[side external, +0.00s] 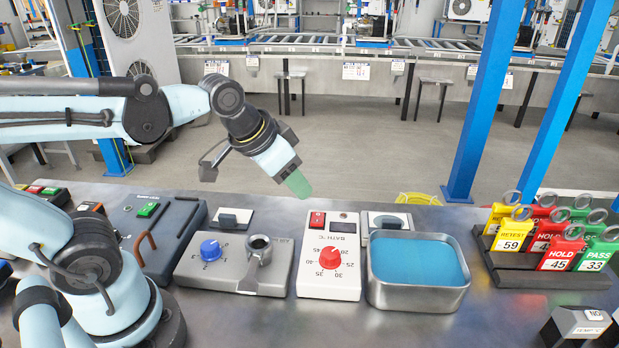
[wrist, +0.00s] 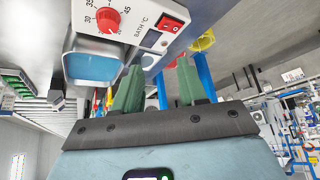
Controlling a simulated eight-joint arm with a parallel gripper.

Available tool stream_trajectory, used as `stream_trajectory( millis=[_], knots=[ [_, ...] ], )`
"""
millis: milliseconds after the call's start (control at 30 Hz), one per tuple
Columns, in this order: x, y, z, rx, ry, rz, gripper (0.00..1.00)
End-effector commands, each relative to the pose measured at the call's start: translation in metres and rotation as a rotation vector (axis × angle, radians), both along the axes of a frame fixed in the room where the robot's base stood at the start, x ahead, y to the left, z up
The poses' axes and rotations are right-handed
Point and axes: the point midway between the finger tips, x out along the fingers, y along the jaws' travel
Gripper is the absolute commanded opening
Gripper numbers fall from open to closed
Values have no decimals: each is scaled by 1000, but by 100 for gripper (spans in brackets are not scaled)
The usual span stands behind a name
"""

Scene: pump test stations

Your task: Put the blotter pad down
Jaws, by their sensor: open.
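I cannot pick out the blotter pad with certainty. Two small plates with raised grips stand at the back of the bench: a dark-gripped one (side external: 235,218) behind the grey station with the blue knob, and a pale one (side external: 388,221) behind the water bath. Either could be the pad. My gripper (side external: 298,185) is in the air above the back edge of the bench, behind the white bath controller. Its green fingers (wrist: 158,86) stand apart in the wrist view, with nothing between them. It touches nothing.
The white controller (side external: 330,284) with a red dial stands beside the metal bath (side external: 418,293) of blue liquid. The grey station (side external: 205,268) has a blue knob and a cup holder. A rack (side external: 545,270) of coloured tags stands at right. Blue posts (side external: 478,110) rise behind the bench.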

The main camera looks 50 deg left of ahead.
Motion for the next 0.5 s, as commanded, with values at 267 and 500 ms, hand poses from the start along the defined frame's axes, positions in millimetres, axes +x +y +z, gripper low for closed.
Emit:
stream_trajectory(
  millis=[267,500],
  knots=[
    [-22,7,-22,-38,-71,80,41],
    [-22,8,-23,-40,-74,83,41]
  ],
)
